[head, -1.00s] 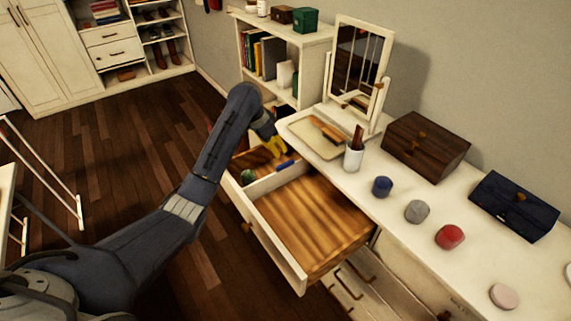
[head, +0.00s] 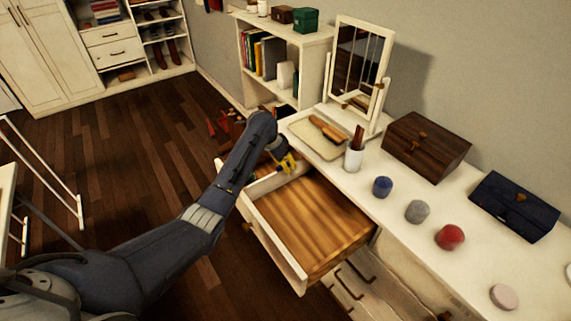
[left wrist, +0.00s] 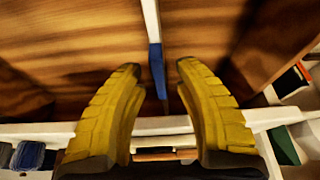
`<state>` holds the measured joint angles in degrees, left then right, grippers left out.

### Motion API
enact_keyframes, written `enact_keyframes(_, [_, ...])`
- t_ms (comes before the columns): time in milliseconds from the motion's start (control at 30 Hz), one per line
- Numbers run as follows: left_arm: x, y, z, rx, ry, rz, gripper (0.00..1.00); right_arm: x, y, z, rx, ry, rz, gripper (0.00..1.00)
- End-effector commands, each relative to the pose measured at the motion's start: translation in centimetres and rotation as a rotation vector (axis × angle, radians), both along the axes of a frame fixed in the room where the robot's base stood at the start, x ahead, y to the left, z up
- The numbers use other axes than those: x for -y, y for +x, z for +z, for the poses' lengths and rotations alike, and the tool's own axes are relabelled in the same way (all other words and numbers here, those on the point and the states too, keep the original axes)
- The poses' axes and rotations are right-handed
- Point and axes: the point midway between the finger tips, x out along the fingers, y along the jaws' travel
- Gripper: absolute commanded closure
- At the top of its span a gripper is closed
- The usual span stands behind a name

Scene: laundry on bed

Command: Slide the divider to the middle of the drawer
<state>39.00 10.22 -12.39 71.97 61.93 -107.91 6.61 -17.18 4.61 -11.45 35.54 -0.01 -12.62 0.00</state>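The drawer (head: 272,248) is pulled out of the white dresser, with a bare wooden floor in its large near compartment. The white divider (head: 264,184) stands across it close to the far end; my left arm hides part of it. In the left wrist view the divider (left wrist: 150,12) is a thin upright strip with a blue stretch (left wrist: 155,62) along it. My left gripper (head: 288,163) is over the divider. In the left wrist view its yellow fingers (left wrist: 158,70) are apart, one on each side of the blue stretch; contact cannot be told. My right gripper is out of view.
A tray (head: 312,137), a white cup (head: 353,158), a mirror (head: 358,62), several small round pots and two boxes (head: 425,145) stand on the dresser top. Another drawer (head: 365,288) is partly open below. The large compartment is clear.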

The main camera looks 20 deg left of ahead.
Motion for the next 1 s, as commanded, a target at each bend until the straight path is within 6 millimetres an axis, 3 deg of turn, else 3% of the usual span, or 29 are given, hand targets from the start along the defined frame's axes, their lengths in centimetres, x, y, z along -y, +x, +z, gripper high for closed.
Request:
enact_keyframes(233, [0.0,0.0,0.0,0.0,0.0,0.0,0.65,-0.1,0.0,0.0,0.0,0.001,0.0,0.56])
enact_keyframes(533, [0.0,0.0,0.0,0.0,0.0,0.0,1.0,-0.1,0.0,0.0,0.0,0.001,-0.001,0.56])
enact_keyframes(900, [0.0,0.0,0.0,0.0,0.0,0.0,1.0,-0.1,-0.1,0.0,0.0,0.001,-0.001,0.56])
enact_keyframes(1000, [1.1,-0.1,-0.1,-0.001,-0.001,-0.01,1.0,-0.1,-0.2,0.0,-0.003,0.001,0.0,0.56])
